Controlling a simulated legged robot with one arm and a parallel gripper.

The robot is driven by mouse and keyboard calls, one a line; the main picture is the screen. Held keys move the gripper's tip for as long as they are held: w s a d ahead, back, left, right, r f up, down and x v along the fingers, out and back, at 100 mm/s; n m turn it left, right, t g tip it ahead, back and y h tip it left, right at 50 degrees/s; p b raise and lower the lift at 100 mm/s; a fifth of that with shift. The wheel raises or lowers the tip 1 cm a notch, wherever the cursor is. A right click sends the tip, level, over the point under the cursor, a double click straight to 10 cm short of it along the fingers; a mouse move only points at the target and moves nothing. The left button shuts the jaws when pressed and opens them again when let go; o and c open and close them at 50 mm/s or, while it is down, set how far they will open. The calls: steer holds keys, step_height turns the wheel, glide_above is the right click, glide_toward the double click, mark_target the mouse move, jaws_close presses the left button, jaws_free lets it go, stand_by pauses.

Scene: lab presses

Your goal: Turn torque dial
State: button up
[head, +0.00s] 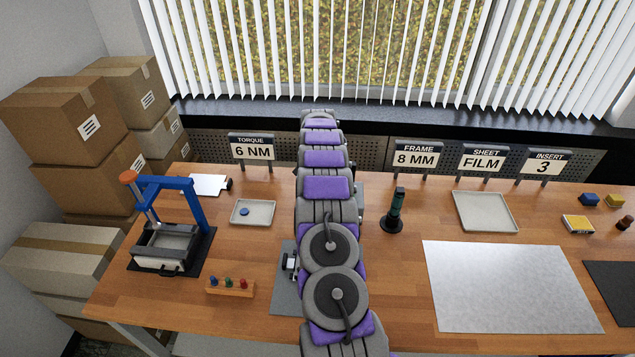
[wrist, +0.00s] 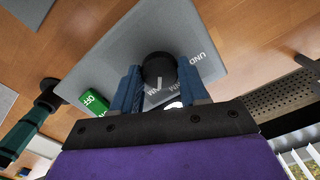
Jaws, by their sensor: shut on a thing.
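The black torque dial (wrist: 158,67) has a pale pointer line and sits on a grey panel (wrist: 115,50) in the wrist view. My gripper (wrist: 160,74) has its two blue fingers on either side of the dial, shut on it. White lettering on the panel beside the dial is partly covered by the fingers, so the set value cannot be read. A green block marked OFF (wrist: 95,102) is at the panel's edge. In the head view my arm hides the dial and gripper. A sign there reads TORQUE 6 NM (head: 251,148).
A dark green tool on a round base (head: 395,213) stands right of my arm. A blue press (head: 185,185), a small tray (head: 253,213) and a rack of coloured pegs (head: 230,287) are to the left. A large pale sheet (head: 508,286) lies at the right.

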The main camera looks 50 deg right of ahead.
steer(key=shift+w+r+m, duration=0.1)
steer(key=shift+m, duration=0.5)
steer(key=shift+a, duration=0.1)
steer(key=o, duration=1.1)
steer(key=shift+a, duration=0.1)
steer(key=shift+c, duration=0.2)
steer(key=shift+d+r, duration=0.2)
steer(key=shift+r, duration=0.3)
step_height(320, 180, up, 16)
steer(key=p, duration=0.2)
steer(key=shift+a+r, duration=0.15)
